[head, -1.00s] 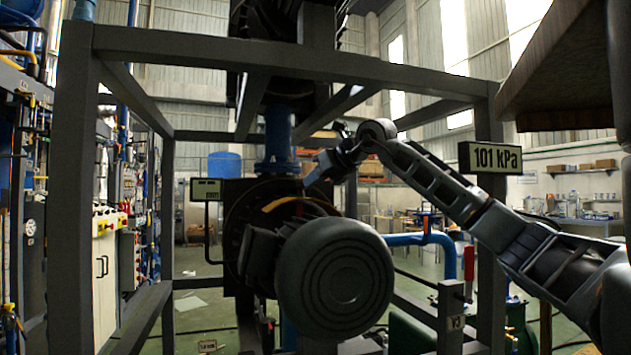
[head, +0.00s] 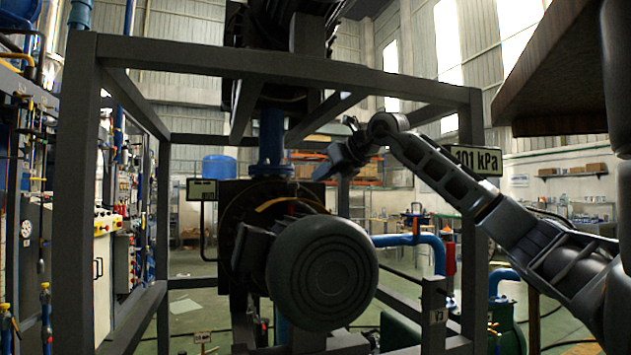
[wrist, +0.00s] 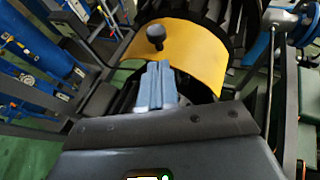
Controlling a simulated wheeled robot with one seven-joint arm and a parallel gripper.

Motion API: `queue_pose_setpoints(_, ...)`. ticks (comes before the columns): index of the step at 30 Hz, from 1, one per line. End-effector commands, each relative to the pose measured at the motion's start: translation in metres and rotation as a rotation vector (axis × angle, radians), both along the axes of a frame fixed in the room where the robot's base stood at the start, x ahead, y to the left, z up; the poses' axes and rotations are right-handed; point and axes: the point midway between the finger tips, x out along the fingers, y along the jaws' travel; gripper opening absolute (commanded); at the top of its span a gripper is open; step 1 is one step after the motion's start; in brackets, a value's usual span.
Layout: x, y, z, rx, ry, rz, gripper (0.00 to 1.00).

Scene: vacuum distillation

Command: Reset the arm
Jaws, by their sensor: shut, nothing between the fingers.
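My arm reaches in from the right of the head view, with its elbow bent at the top. My gripper (head: 324,172) is at the far end of the arm, above the large dark motor (head: 322,272). In the wrist view my gripper's two grey-blue fingers (wrist: 156,87) lie side by side, shut and empty. Beyond the fingertips are a curved yellow panel (wrist: 185,50) and a dark round knob (wrist: 156,34). The gripper appears apart from both.
A dark metal frame (head: 280,55) surrounds the motor, and my arm extends across its right post. A 101 kPa sign (head: 476,160) is partly behind my arm.

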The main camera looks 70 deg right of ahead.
Motion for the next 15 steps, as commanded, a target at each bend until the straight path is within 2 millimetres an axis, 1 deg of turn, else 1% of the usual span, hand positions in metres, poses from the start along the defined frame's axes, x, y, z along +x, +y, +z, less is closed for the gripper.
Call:
queue_pose_setpoints(9,-0.042,0.016,0.019,-0.002,-0.001,-0.001,0.0)
queue_pose_setpoints(15,-0.059,0.024,0.028,-0.002,-0.001,-0.001,0.0)
